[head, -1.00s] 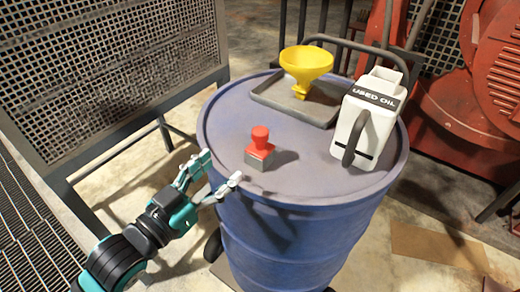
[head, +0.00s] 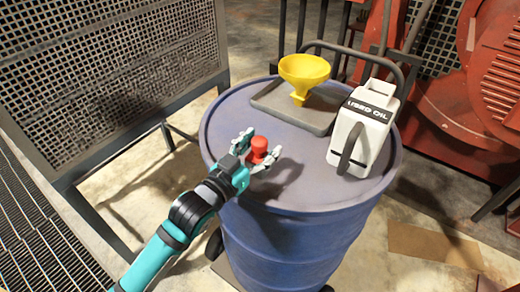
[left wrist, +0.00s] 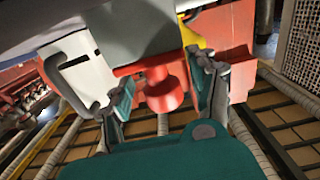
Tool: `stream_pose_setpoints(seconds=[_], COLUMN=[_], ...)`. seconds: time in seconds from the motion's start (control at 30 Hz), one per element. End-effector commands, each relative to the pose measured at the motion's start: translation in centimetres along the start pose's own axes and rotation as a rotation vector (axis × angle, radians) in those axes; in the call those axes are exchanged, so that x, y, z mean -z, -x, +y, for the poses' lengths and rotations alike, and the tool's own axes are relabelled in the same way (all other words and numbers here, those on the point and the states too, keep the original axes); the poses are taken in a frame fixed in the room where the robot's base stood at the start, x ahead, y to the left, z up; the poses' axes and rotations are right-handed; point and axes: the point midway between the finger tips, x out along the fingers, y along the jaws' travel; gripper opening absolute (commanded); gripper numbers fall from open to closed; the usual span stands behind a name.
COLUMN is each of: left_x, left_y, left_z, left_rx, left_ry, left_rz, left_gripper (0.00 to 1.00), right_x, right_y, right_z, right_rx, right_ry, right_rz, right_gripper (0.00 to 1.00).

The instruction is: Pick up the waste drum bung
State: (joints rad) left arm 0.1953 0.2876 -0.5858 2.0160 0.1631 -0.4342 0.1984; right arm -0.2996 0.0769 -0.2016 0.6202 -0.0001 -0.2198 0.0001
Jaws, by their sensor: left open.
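My left gripper (head: 261,146) is open, with one finger on each side of the red knob. In the left wrist view the red bung (left wrist: 163,86) shows between the two open fingers of my left gripper (left wrist: 164,92), with gaps beside it. I cannot tell whether a finger touches it. My right gripper is not in view.
A grey tray (head: 320,126) with a yellow funnel (head: 304,75) sits at the back of the drum top. A white used-oil jug (head: 365,130) stands to the right. A mesh panel (head: 110,75) is at left, red machinery (head: 495,85) at right.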

Motion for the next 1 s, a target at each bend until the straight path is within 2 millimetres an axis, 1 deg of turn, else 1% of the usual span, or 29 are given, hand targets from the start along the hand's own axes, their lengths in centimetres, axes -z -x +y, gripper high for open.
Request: stream_pose_setpoints(seconds=[0.17, 0.2, 0.6, 0.67, 1.0], left_x=[-0.04, -0.04, -0.05, -0.05, 0.19], left_y=[-0.06, -0.05, -0.02, -0.02, -0.03], left_z=[0.00, 0.00, -0.02, -0.02, -0.02], left_rx=[0.000, 0.000, 0.000, 0.000, 0.000], left_ry=[0.000, 0.000, 0.000, 0.000, 0.000], left_rz=[0.000, 0.000, 0.000, 0.000, 0.001], left_gripper=[0.60, 0.58, 0.06, 0.00, 0.00], right_x=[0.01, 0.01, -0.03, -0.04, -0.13], right_y=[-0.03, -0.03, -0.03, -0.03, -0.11], right_z=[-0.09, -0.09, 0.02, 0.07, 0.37], right_rx=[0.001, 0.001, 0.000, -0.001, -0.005], right_ry=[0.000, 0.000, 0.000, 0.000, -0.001], right_rz=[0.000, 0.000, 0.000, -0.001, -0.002], right_gripper=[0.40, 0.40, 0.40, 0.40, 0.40])
